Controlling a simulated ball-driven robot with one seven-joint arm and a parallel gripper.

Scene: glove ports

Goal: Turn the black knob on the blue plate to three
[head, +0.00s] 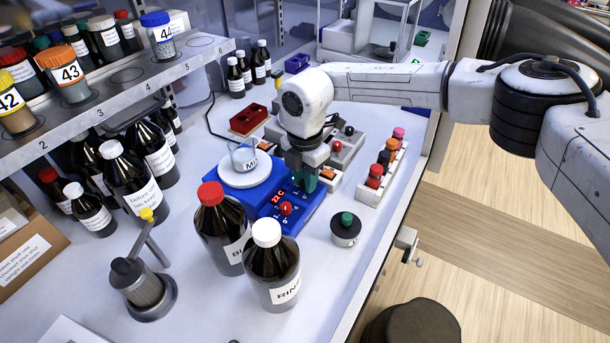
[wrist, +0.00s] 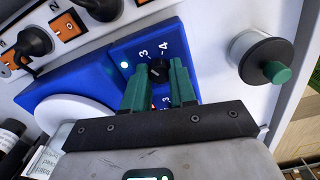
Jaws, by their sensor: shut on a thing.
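The blue plate (head: 228,196) is a blue hotplate unit with a round white top and a red lit display on its sloping panel. It also shows in the wrist view (wrist: 72,78). The black knob (wrist: 157,70) sits on that panel, with the marks 3 and 4 printed beyond it. Its pointer is too small to read. My gripper (head: 303,182) reaches down onto the panel and hides the knob in the head view. In the wrist view its green fingers (wrist: 160,74) stand on either side of the knob, shut on it.
A beaker (head: 243,157) stands on the white top. A red knob (head: 286,208) is on the same panel. Two brown bottles (head: 222,228) (head: 272,268) stand in front, and a green-knobbed round pot (head: 346,229) to the right. A rack of coloured caps (head: 382,167) lies behind it.

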